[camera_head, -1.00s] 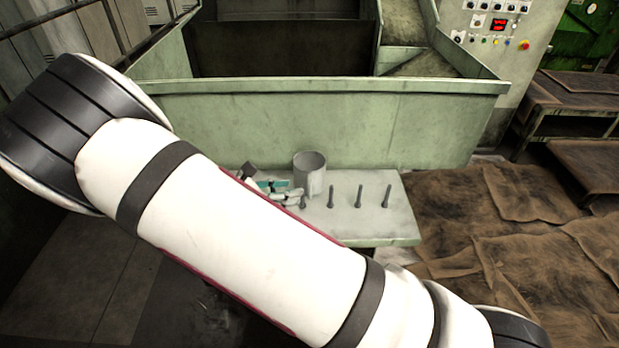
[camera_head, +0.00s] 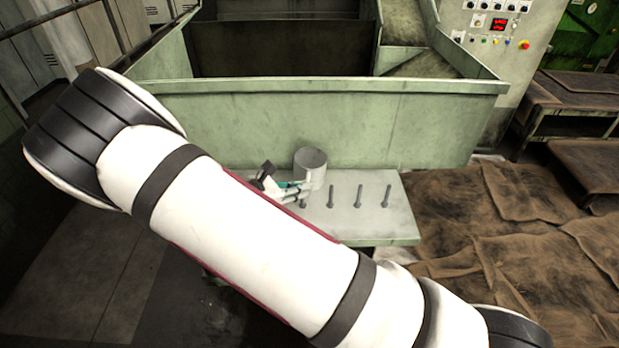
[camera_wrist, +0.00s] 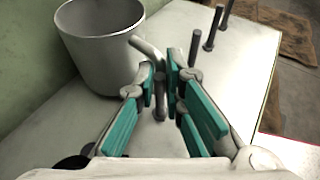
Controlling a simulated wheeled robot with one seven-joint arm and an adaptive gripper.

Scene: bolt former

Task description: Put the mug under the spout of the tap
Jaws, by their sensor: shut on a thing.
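The mug (camera_head: 313,178) is a plain grey cylinder, open at the top, at the back of the small pale table. It also shows at the upper left in the wrist view (camera_wrist: 98,50), roughly upright. My gripper (camera_wrist: 162,70), with teal pads, is shut on its curved handle (camera_wrist: 147,52), which reaches the fingertips. The mug appears slightly off the table. No tap or spout can be made out in either view.
Upright dark bolts stand on the table (camera_head: 402,222); one (camera_wrist: 160,98) shows between and below my fingers, and others (camera_head: 331,196) (camera_head: 386,196) stand right of the mug. A green machine wall (camera_head: 300,125) rises close behind the table. Brown matting covers the floor at right.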

